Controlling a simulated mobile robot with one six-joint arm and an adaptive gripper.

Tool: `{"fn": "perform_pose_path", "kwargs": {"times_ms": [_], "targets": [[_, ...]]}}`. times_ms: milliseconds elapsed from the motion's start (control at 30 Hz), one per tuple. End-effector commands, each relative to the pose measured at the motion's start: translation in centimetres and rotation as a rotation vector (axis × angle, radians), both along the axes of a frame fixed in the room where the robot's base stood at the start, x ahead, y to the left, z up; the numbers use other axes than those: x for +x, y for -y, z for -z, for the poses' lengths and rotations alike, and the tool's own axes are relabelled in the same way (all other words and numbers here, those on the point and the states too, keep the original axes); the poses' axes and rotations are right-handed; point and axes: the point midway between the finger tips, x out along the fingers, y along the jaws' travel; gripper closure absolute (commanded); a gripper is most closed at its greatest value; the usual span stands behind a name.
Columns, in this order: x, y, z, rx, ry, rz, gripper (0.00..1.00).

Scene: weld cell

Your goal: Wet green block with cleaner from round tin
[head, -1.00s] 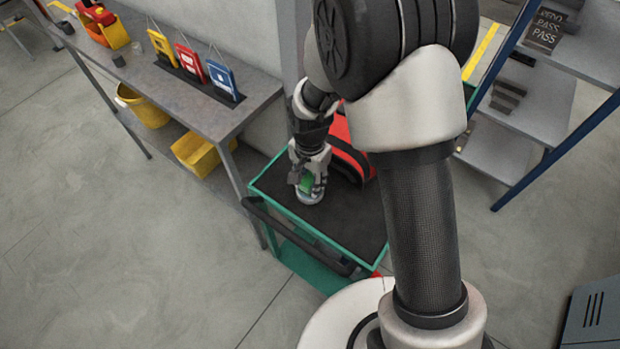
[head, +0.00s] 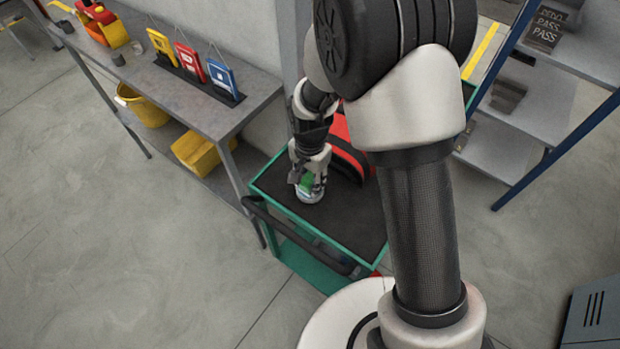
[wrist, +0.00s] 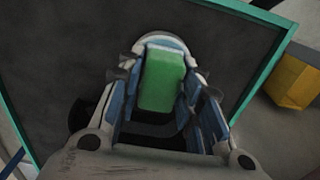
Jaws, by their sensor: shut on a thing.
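My gripper (head: 309,185) points down over the green-rimmed cart, shut on the green block (wrist: 162,80). In the head view the green block (head: 306,182) shows between the fingers. The round tin (head: 309,196) stands on the cart's dark top directly below the block. In the wrist view only the pale far rim of the tin (wrist: 165,41) shows beyond the block. The block's lower end is at or just over the tin; I cannot tell whether it touches the cleaner. The inside of the tin is hidden.
The cart (head: 345,243) has a dark mat top, with a red and black thing (head: 346,150) behind my gripper. A grey workbench (head: 190,90) stands at the left, with yellow containers (head: 197,150) below. Blue-framed shelves (head: 545,95) stand at the right. The cart's front top is clear.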

Motion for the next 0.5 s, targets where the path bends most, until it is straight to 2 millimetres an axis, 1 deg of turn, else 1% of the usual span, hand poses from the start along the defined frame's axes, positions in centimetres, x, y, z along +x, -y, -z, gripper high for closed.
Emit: {"fn": "perform_pose_path", "kwargs": {"times_ms": [300, 367, 500], "targets": [[-0.1, 0.0, 0.1, -0.001, -0.003, 0.0, 0.86], [-0.1, 0.0, 0.0, -0.001, -0.003, 0.0, 0.86], [-0.1, 0.0, -1.0, 0.0, -0.003, 0.0, 0.86]]}}
